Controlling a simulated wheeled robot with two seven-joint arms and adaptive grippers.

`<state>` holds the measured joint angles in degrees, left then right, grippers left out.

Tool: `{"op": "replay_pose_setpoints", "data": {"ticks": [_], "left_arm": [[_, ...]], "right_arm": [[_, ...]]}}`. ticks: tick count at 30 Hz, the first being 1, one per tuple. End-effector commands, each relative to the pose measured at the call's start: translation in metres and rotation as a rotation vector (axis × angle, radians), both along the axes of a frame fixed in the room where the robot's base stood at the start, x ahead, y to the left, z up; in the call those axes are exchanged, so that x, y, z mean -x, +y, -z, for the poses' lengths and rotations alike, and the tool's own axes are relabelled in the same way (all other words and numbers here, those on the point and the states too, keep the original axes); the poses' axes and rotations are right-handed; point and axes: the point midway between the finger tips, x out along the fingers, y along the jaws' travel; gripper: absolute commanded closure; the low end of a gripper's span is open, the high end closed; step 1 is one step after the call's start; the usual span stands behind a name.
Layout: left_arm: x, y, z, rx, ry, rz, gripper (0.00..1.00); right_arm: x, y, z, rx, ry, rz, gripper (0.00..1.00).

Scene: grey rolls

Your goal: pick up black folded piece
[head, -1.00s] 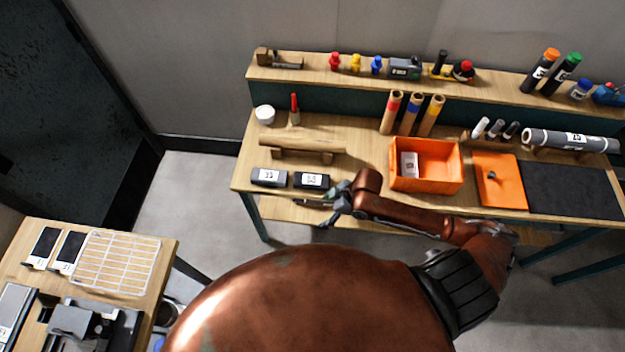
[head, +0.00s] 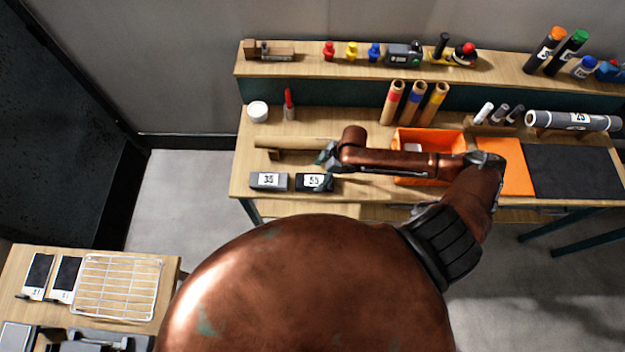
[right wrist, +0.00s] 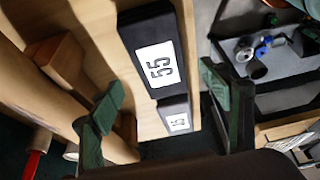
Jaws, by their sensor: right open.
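The black folded piece (head: 303,185) lies near the front edge of the back table, with a white label reading 55. My right gripper (head: 326,168) is over its right end and hides part of it. In the right wrist view the black piece (right wrist: 138,32) lies ahead of my open right gripper (right wrist: 162,96), lined up between the two green-tipped fingers. Nothing is held, and I cannot tell whether a finger touches it. My left gripper is not in view.
A grey piece (head: 268,188) labelled 35 lies just left of the black one. A brown roll on a wooden rest (head: 290,143) lies behind them. An orange box (head: 455,140) stands to the right, partly behind my arm. A wire rack (head: 118,287) lies on the left table.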

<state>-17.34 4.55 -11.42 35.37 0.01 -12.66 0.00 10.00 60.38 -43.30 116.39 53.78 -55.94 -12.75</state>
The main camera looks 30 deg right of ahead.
Motion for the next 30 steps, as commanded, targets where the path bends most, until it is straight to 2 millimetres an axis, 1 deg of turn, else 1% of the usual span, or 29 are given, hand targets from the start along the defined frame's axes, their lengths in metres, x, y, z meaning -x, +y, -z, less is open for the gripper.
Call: {"op": "replay_pose_setpoints", "data": {"ticks": [1, 3, 5, 7, 10, 12, 15, 17, 19, 30], "left_arm": [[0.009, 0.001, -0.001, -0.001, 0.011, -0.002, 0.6], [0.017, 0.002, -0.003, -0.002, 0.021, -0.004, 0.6], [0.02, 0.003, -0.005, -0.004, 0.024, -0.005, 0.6], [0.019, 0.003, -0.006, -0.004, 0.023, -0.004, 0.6], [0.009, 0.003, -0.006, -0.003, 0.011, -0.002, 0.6], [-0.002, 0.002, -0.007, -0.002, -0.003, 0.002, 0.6], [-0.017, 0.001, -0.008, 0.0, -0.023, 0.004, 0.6], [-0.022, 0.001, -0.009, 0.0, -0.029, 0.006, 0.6], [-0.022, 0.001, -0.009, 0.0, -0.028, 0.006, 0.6], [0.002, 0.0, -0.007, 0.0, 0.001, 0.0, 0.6]], "right_arm": [[0.001, 0.0, 0.005, -0.001, 0.002, 0.003, 0.29], [0.002, 0.0, 0.014, -0.001, 0.002, 0.006, 0.29], [0.002, 0.001, 0.024, -0.001, 0.003, 0.007, 0.29], [0.001, 0.003, 0.034, -0.002, 0.001, 0.006, 0.29], [-0.003, 0.007, 0.044, -0.002, -0.001, 0.004, 0.29], [-0.003, 0.008, 0.048, 0.0, -0.001, 0.004, 0.29], [-0.004, 0.008, 0.05, 0.001, 0.0, 0.003, 0.29], [-0.004, 0.009, 0.05, 0.002, -0.001, 0.002, 0.29], [-0.004, 0.009, 0.05, 0.0, -0.001, 0.0, 0.29], [-0.004, 0.01, 0.05, 0.0, -0.001, 0.0, 0.54]]}}
